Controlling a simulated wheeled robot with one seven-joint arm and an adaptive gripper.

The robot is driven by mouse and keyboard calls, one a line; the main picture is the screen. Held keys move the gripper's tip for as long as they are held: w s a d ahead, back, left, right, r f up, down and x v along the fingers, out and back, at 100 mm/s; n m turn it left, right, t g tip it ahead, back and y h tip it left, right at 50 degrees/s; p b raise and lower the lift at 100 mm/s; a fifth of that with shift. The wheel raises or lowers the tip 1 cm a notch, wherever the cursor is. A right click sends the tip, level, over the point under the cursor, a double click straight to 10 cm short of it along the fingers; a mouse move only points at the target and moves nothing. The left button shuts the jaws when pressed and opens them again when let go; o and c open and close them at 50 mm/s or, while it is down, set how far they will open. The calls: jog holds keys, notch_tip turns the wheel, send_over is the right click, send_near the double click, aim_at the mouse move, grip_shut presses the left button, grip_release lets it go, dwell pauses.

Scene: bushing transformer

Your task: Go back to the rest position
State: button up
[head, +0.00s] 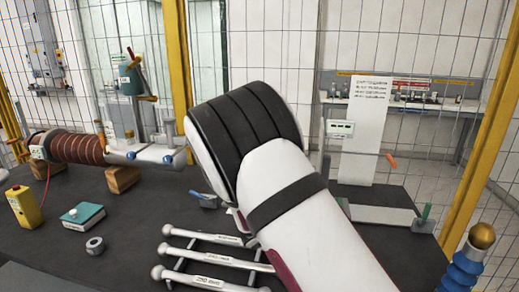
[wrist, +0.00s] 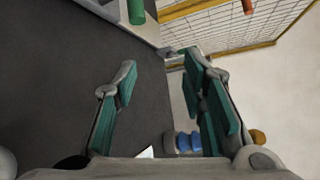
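My arm fills the middle of the head view and hides part of the table behind it; my gripper is not visible there. In the wrist view my gripper (wrist: 160,85) shows its two green-padded fingers spread apart, with nothing between them. Behind the fingers are the dark table top (wrist: 60,80) and the pale floor. The fingers touch nothing that I can make out.
A blue insulator with a brass ball (head: 482,236) stands at right. Yellow-posted mesh fencing encloses the area.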

jog(key=s+d+r+m+g+y, duration=0.3)
jog(key=s+r+m, duration=0.2)
jog(key=s+m, duration=0.4)
jog(key=s+d+r+m+g+y, duration=0.2)
jog(key=s+r+m+g+y, duration=0.15)
jog(key=s+m, duration=0.55)
jog(key=s+a+r+m+t+y, duration=0.2)
jog(key=s+a+r+m+y, duration=0.1)
jog(key=s+m, duration=0.5)
jog(key=s+a+r+m+t+y, duration=0.2)
jog(key=s+a+r+m+y, duration=0.2)
jog(key=s+m, duration=0.4)
jog(key=shift+s+a+r+m, duration=0.3)
jog(key=shift+a+r+m, duration=0.2)
jog(key=shift+m, duration=0.8)
jog(key=shift+d+t, duration=0.15)
jog(key=shift+t, duration=0.1)
